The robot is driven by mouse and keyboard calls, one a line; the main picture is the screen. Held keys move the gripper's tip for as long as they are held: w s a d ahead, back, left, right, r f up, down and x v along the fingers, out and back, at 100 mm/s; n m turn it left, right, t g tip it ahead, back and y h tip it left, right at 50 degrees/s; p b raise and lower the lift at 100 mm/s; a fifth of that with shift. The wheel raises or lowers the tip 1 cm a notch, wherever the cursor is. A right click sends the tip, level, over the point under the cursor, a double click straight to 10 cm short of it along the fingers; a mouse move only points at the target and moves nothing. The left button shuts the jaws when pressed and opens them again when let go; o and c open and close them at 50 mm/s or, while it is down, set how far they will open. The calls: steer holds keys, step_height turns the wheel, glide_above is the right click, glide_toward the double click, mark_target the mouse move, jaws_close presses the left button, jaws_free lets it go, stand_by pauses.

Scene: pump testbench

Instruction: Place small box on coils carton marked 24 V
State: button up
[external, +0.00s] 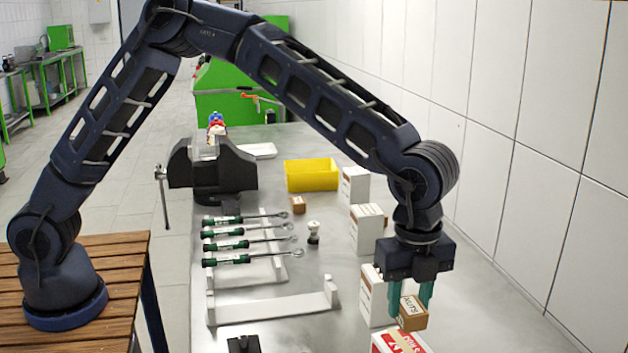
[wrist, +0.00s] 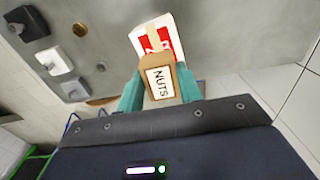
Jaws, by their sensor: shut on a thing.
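My gripper (external: 411,298) is shut on a small brown box (external: 413,318) with a white label, at the near right of the bench. In the wrist view the label on this small box (wrist: 160,84) reads NUTS, and teal fingers grip its sides. A red and white carton (external: 398,343) is below the held box, cut off by the picture's bottom edge. It also shows beyond the box in the wrist view (wrist: 153,36). Whether they touch is unclear. Its marking is not fully legible, and I cannot tell which carton is marked 24 V.
White cartons (external: 366,228) stand in a row along the bench's right side, one close behind my gripper. A yellow bin (external: 311,175), a vise (external: 212,170) and green-handled tools (external: 240,243) on a white rack are farther left. A wall borders the right.

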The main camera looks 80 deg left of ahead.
steer(key=shift+f, duration=2.6)
steer(key=shift+f, duration=0.1)
steer(key=o, duration=1)
